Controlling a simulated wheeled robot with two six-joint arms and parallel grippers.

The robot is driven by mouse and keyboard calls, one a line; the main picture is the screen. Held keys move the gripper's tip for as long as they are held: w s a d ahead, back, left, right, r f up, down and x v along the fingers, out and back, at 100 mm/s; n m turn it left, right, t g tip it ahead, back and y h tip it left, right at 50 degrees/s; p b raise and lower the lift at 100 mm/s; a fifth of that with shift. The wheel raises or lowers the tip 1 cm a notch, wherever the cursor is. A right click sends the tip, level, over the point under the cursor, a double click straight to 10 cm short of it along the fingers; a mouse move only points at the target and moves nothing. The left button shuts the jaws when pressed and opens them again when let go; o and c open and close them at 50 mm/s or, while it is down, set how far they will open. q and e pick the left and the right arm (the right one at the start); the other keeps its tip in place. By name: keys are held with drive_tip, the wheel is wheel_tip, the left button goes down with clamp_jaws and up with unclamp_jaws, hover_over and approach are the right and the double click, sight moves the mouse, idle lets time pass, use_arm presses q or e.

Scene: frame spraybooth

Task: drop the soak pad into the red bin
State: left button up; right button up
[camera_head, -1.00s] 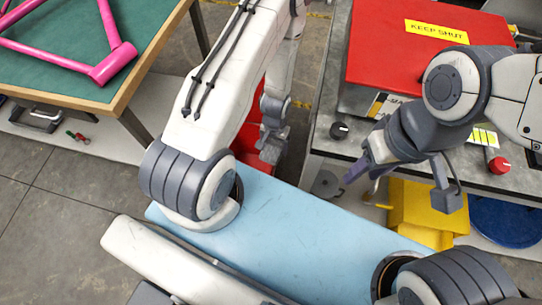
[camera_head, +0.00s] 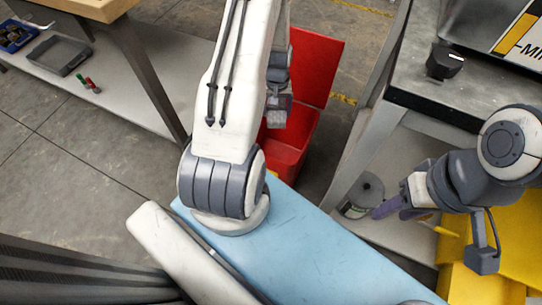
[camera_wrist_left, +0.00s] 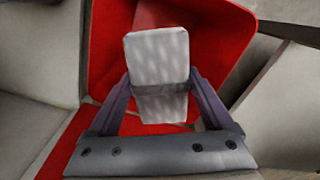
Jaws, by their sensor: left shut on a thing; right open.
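The soak pad (camera_wrist_left: 157,55), a pale grey quilted block, is between the fingers of my left gripper (camera_wrist_left: 159,85) in the left wrist view. The gripper is shut on it. The red bin (camera_head: 287,152) stands on the floor beyond the blue surface, its red lid (camera_head: 318,65) raised. The red bin (camera_wrist_left: 105,45) also fills the background behind the pad in the left wrist view. In the head view my left gripper (camera_head: 277,103) appears over the bin's opening, partly covering it. My right gripper (camera_head: 434,233) is open and empty at the right.
A blue padded surface (camera_head: 290,245) lies in front of the bin. A wooden-edged table (camera_head: 95,8) with a lower shelf (camera_head: 130,105) is on the left. A grey metal bench (camera_head: 410,85) is on the right, with a yellow container (camera_head: 510,235) below it.

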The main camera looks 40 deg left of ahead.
use_arm(q)
drive_tip(key=shift+a+f+n+b, duration=0.4)
drive_tip(key=shift+a+f+b, duration=0.65)
drive_tip(key=shift+a+f, duration=0.15)
wheel_tip(320, 180, down, 6)
drive_tip(key=b, duration=0.5)
drive_tip(key=shift+s+r+b, duration=0.1)
drive_tip(key=shift+r+b, duration=0.1)
drive_tip(key=shift+b, duration=0.15)
use_arm(e)
wheel_tip(320, 180, down, 9)
drive_tip(key=shift+f, duration=0.15)
use_arm(q)
drive_tip(key=o, duration=1)
drive_tip(key=shift+r, duration=0.1)
wheel_tip(320, 180, up, 10)
drive_tip(key=p, duration=0.4)
drive_tip(key=shift+r, duration=0.2)
use_arm(e)
wheel_tip(320, 180, up, 4)
drive_tip(key=shift+r, duration=0.25)
